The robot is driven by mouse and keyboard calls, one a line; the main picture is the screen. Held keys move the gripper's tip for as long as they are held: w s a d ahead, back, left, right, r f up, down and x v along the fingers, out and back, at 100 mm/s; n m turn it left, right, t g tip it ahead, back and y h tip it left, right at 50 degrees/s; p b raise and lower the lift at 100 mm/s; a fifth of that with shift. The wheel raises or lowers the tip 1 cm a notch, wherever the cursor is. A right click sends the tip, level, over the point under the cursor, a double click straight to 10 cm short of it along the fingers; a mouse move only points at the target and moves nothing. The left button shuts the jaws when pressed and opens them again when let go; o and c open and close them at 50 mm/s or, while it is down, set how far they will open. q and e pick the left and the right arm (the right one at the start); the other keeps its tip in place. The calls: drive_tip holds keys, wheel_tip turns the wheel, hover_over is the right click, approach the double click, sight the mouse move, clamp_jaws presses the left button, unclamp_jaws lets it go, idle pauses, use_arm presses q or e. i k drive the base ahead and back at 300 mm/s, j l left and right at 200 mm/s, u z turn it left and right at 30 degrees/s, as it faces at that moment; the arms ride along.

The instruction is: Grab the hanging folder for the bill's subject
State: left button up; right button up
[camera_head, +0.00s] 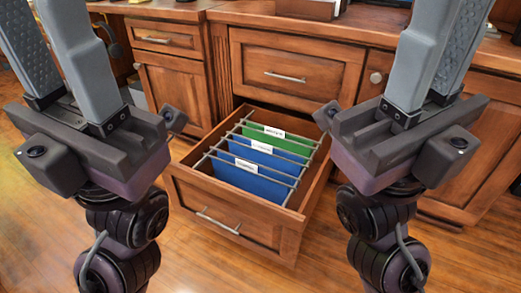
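The drawer (235,228) is pulled out, with hanging folders on metal rails. The green folder (290,146) is at the back. A middle blue folder (281,163) is in front of it, and a front blue folder (255,185) is nearest the drawer handle. Each has a white label tab, its text too small to read. No bill can be made out. My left gripper (47,12) is open and empty at left, and my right gripper (455,12) is open and empty at upper right. Both point up, tips cut off by the frame, apart from the folders.
Closed wooden drawers (293,62) and cabinet doors (180,92) stand behind the open drawer. A dark object (310,8) sits on the counter (350,27). Wooden floor (240,270) is clear in front of the open drawer.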

sight(269, 184)
drive_tip(key=i+j+z, duration=0.1)
drive_tip(key=i+j, duration=0.15)
drive_tip(key=i+j+z, duration=0.15)
drive_tip(key=j, duration=0.35)
drive_tip(key=i+j+z, duration=0.1)
drive_tip(key=i+j, duration=0.25)
drive_tip(key=i+j+z, duration=0.1)
drive_tip(key=i+j, duration=0.15)
drive_tip(key=j, duration=0.2)
